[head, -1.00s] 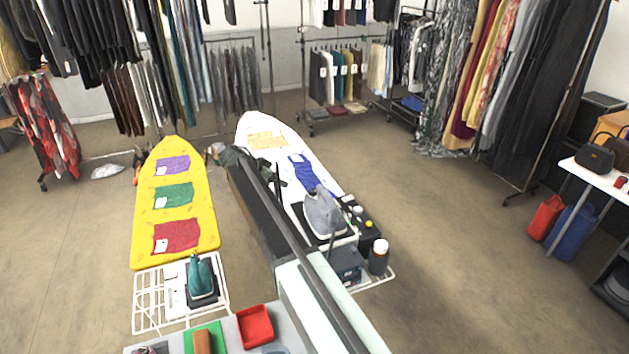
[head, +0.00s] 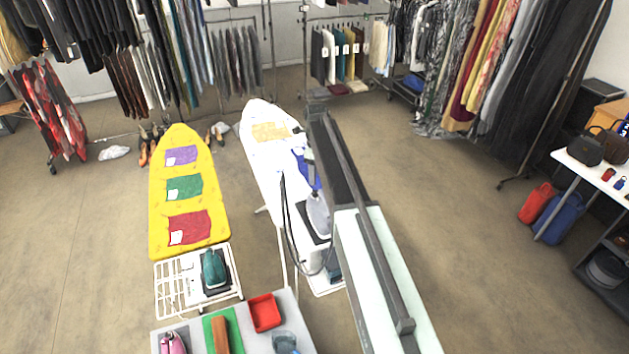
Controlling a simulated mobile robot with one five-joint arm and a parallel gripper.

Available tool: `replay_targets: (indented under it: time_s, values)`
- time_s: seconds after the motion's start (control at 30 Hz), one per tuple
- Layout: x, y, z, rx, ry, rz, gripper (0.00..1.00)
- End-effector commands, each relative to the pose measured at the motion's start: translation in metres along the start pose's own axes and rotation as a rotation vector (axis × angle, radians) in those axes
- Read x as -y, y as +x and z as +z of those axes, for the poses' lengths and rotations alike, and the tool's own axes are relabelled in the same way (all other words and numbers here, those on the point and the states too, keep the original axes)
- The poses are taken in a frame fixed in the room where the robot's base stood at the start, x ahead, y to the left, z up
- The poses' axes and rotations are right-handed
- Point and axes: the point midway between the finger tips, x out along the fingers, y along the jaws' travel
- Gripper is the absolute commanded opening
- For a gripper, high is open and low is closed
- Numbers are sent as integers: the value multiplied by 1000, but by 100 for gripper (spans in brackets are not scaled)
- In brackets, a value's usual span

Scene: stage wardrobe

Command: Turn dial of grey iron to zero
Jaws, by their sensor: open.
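The grey iron (head: 317,216) stands on the rest at the near end of the white ironing board (head: 262,165). My arm passes in front of its right side. Its dial is hidden or too small to make out, so its setting cannot be read. My arm reaches from the bottom right up over the white board, with its far end beyond the iron, near the board's upper right edge. My gripper's fingers cannot be made out behind the arm.
Left stands a yellow ironing board (head: 159,215) with purple, green and red cloths, and a teal iron (head: 213,268) on its white rack. A table in front holds a red tray (head: 264,312). Clothes racks line the back. Open floor lies right of my arm.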

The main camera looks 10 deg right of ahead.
Motion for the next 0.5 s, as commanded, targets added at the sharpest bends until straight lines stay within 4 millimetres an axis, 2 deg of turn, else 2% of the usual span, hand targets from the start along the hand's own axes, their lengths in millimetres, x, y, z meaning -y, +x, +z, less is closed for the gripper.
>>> replay_targets:
  time_s: [0.27,0.5]
  values:
    - [1,22,0,-2,-2,-2,49]
    - [2,64,-2,-2,-1,-3,49]
